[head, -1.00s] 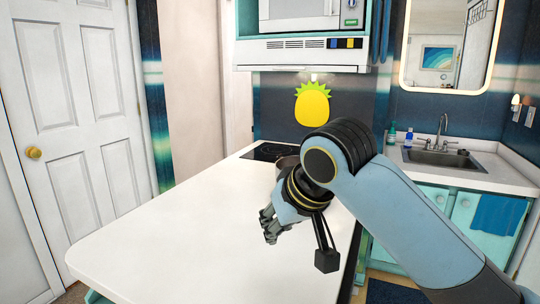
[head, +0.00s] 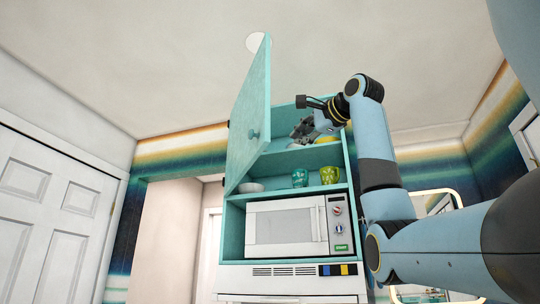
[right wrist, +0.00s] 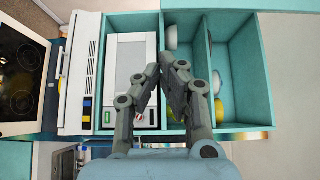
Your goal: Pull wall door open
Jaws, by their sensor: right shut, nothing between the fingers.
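The teal wall door (head: 248,105) belongs to the wall cabinet (head: 346,160) above the microwave. It stands swung open to the left, with a round teal knob (head: 253,134) on its face. The open shelves show to its right. My right gripper (head: 299,131) is raised in front of the upper shelf, right of the door and apart from the knob. In the right wrist view its fingers (right wrist: 175,64) are closed together with nothing between them, in front of the cabinet compartments. My left gripper is in neither current view.
On the lower shelf are a white bowl (head: 251,187), a green cup (head: 300,178) and a yellow-green mug (head: 330,175). A yellow item (head: 327,138) is on the upper shelf. The microwave (head: 286,229) sits below. A white paneled room door (head: 45,200) is at left.

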